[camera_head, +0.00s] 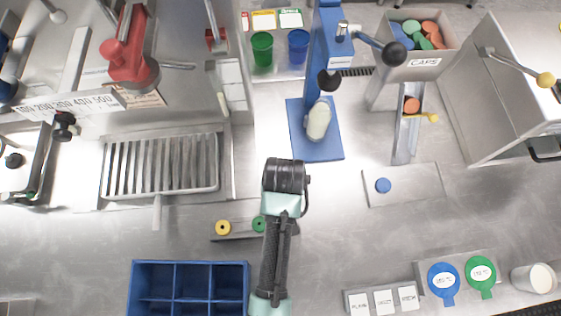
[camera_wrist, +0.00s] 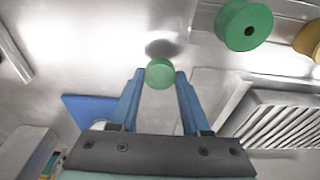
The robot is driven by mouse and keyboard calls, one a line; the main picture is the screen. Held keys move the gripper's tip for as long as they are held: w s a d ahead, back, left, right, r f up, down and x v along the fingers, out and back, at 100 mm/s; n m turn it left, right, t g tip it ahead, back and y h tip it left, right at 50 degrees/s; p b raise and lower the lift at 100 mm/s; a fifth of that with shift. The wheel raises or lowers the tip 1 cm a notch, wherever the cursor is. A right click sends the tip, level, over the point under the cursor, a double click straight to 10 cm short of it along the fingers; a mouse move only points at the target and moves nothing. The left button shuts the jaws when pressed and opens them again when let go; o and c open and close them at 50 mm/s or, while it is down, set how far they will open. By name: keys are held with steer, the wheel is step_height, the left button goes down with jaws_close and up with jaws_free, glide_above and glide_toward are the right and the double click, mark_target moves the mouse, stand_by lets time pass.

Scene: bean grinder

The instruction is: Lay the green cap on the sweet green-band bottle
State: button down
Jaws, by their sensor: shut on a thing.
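My gripper (camera_wrist: 160,78) is shut on a small round green cap (camera_wrist: 159,72), held between the blue fingertips above the metal surface. In the head view my wrist hides the fingers and the cap. A pale bottle (camera_head: 318,120) sits on the blue base plate (camera_head: 330,150) of the blue press, up and right of my wrist. I cannot make out a band on it. In the wrist view the blue plate (camera_wrist: 82,106) shows at the left, behind the left finger.
The blue press (camera_head: 325,45) has a lever with black knobs. A CAPS bin (camera_head: 420,62) feeds a chute (camera_head: 408,130) holding an orange cap (camera_head: 412,104). A blue cap (camera_head: 383,185) lies on a plate. A green ring (camera_head: 259,223), yellow ring (camera_head: 222,227) and blue divided tray (camera_head: 190,263) are nearby.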

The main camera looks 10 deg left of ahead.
steer(key=shift+f, duration=1.1)
steer(key=shift+f, duration=0.1)
steer(key=shift+c, duration=1.8)
jaws_free()
